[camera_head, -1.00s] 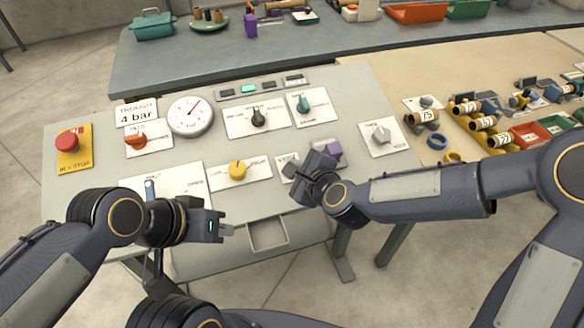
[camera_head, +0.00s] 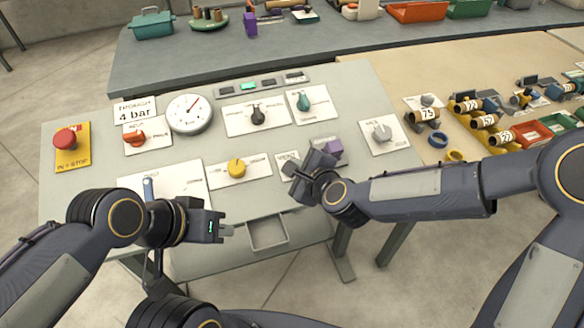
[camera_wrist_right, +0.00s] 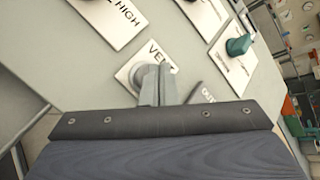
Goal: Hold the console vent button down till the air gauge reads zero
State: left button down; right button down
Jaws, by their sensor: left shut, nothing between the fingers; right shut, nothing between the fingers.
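The vent button is a grey round button (camera_wrist_right: 141,78) on a white plate (camera_wrist_right: 130,72) marked VENT in the right wrist view. In the head view the vent plate (camera_head: 287,158) is partly hidden behind my right gripper (camera_head: 291,180). The right gripper is shut and empty, and its fingertips (camera_wrist_right: 158,72) overlap the button. I cannot tell how far the button is pressed. The air gauge (camera_head: 190,114) is a round white dial at the console's upper left. Its red needle points up and right, away from the lower dial; its figures are too small to read. My left gripper (camera_head: 228,231) is shut and empty at the console's front edge.
An open tray (camera_head: 268,234) is at the front.

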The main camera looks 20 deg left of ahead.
jog(key=shift+w+a+f+b, duration=0.1)
jog(key=shift+f+b, duration=0.4)
dwell(0.8)
dwell(3.5)
jog(key=shift+s+r+p, duration=0.2)
jog(key=shift+r+p, duration=0.25)
jog(key=shift+r, duration=0.4)
jog(key=r+p, duration=0.1)
jog(key=s+r+p, duration=0.1)
jog(key=r, duration=0.1)
jog(key=d+r+p, duration=0.1)
jog(key=shift+s+d+r, duration=0.1)
jog(key=shift+s+r, duration=0.05)
jog(key=shift+r, duration=0.25)
